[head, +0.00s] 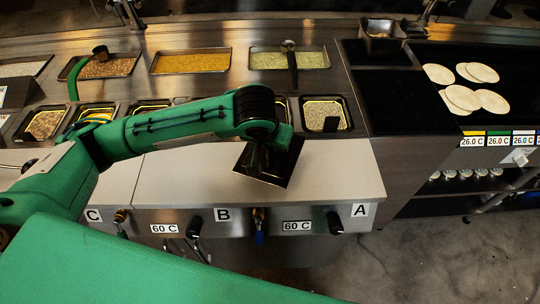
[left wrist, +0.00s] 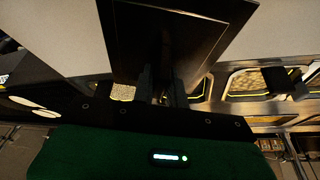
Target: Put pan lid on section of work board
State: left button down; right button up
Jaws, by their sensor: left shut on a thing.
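The pan lid (head: 270,166) is a dark, thin, rectangular plate. My left gripper (left wrist: 163,85) is shut on it and holds it tilted over the work board (head: 335,178), around the boundary of sections B and A. In the left wrist view the lid (left wrist: 195,28) fills the upper middle, with the dark fingers at its middle. In the head view the arm hides the fingers. I cannot tell whether the lid touches the board. The board is pale, with labels C (head: 94,215), B (head: 222,215) and A (head: 360,210) on its front. My right gripper is not in view.
Trays of yellow (head: 190,61) and green (head: 282,59) food stand behind the board, with a row of small pans (head: 323,115) in front. A black griddle (head: 510,85) with several tortillas (head: 462,97) is at the right. Board section A is clear.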

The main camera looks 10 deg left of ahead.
aim_at(270, 158)
pick_arm(q)
jog(key=shift+f, duration=2.95)
jog(key=c, duration=1.4)
grip_release()
jog(key=shift+f, duration=0.15)
jog(key=v, duration=1.2)
jog(key=shift+s+b, duration=0.1)
jog(key=shift+b, duration=0.25)
